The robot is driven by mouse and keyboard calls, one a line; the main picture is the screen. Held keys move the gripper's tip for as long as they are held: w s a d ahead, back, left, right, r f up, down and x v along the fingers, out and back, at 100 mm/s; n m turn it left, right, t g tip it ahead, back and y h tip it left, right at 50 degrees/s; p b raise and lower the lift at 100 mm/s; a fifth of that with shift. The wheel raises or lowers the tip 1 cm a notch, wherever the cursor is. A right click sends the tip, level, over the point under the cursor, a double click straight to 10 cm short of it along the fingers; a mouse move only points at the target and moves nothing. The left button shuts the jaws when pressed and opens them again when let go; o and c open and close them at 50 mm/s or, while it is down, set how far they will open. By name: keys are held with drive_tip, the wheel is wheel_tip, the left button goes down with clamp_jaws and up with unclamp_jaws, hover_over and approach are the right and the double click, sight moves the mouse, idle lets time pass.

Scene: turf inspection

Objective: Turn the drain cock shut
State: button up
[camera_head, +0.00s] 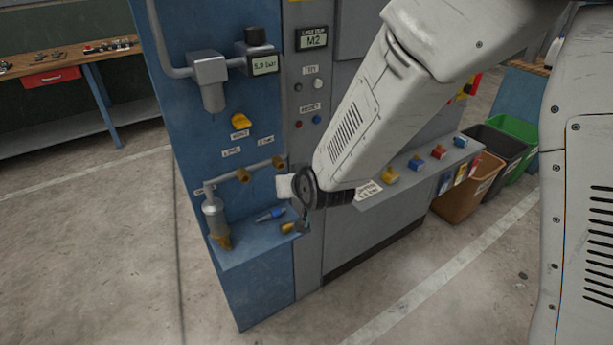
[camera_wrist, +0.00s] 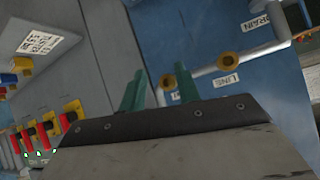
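The blue panel (camera_head: 180,100) carries a grey canister (camera_head: 214,215) on a pipe, with a brass piece (camera_head: 223,241) at its lower end that looks like the drain cock. How that cock is turned is too small to tell. A DRAIN label (camera_wrist: 255,22) shows at the top right in the wrist view; the cock itself is not clear there. My gripper (camera_head: 303,226) hangs to the right of the canister, near the small ledge. In the wrist view its two green fingers (camera_wrist: 159,88) stand apart with nothing between them.
Two brass fittings (camera_head: 243,176) (camera_head: 278,162) stick out from the pipe beside my gripper. A blue-handled tool (camera_head: 268,214) and a small yellow piece (camera_head: 288,228) lie on the ledge. A yellow knob (camera_head: 240,121) is above. Bins (camera_head: 466,188) stand at right; floor at left is clear.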

drive_tip(key=shift+g+h, duration=0.3)
drive_tip(key=shift+g, duration=0.1)
drive_tip(key=d+r, duration=0.1)
drive_tip(key=d, duration=0.1)
drive_tip(key=s+d+r, duration=0.1)
drive_tip(key=r, duration=0.1)
drive_tip(key=shift+d, duration=0.4)
